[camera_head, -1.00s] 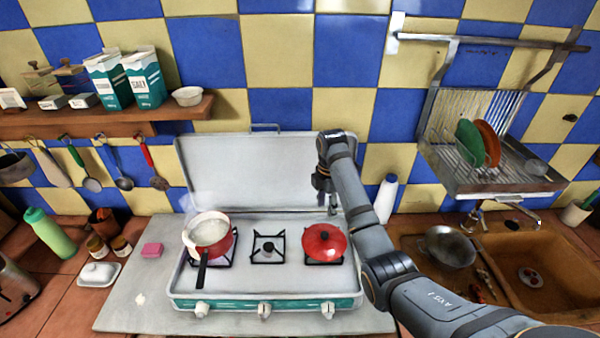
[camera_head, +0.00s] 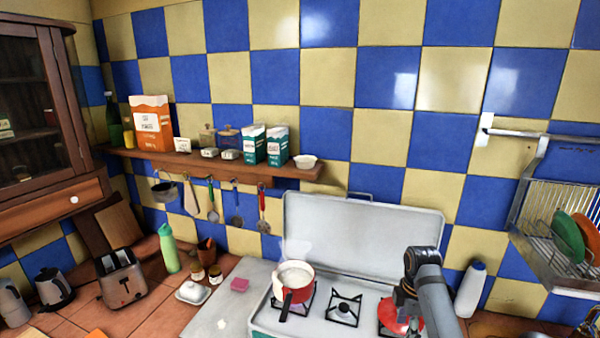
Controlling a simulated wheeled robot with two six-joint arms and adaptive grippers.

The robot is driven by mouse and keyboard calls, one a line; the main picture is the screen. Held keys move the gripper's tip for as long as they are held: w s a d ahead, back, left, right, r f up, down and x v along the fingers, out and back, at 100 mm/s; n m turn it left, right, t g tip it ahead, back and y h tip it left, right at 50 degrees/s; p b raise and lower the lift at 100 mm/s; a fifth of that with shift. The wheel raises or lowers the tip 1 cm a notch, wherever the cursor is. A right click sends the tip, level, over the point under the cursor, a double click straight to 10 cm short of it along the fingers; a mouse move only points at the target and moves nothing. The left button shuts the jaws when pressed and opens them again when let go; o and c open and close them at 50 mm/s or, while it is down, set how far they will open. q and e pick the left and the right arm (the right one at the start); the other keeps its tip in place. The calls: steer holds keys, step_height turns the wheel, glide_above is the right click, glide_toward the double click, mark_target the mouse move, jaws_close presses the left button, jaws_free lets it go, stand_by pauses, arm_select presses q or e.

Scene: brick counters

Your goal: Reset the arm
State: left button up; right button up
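My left gripper is not in view. The white and teal camping stove (camera_head: 350,232) has its lid raised. A red and white saucepan (camera_head: 297,281) with pale contents and a dark handle stands on the left burner, steaming. The middle burner (camera_head: 343,308) is bare.
A wooden shelf (camera_head: 225,168) with cartons and hanging utensils runs along the tiled wall. A toaster (camera_head: 122,283), a green bottle (camera_head: 168,248) and a butter dish (camera_head: 193,292) stand left of the stove. A white bottle (camera_head: 471,290) and a dish rack (camera_head: 545,225) are on the right.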

steer(key=s+a+f+m+t, duration=0.1)
steer(key=s+f+m, duration=0.3)
steer(key=s, duration=0.3)
steer(key=s+f+m+t, duration=0.1)
steer(key=s+f+m, duration=0.3)
steer(key=s+f, duration=0.15)
steer(key=s+a+r+m+t, duration=0.1)
steer(key=s+a+r+m, duration=0.15)
steer(key=s+m, duration=0.8)
steer(key=s+d+f+n+g+b, duration=0.1)
steer(key=s+f+b, duration=0.25)
steer(key=f, duration=1.35)
steer(key=s+d+f+n+b, duration=0.15)
steer(key=f+b, duration=0.25)
steer(key=f, duration=1.3)
arm_select(q)
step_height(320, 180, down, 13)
steer(key=b, duration=0.5)
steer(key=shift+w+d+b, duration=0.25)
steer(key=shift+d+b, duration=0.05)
arm_select(e)
steer(key=s+d+f+g, duration=0.1)
steer(key=s+f, duration=1.7)
steer(key=f, duration=0.3)
steer(key=shift+s+d+m+h, duration=0.15)
steer(key=shift+d+m+h, duration=0.15)
steer(key=shift+m, duration=0.1)
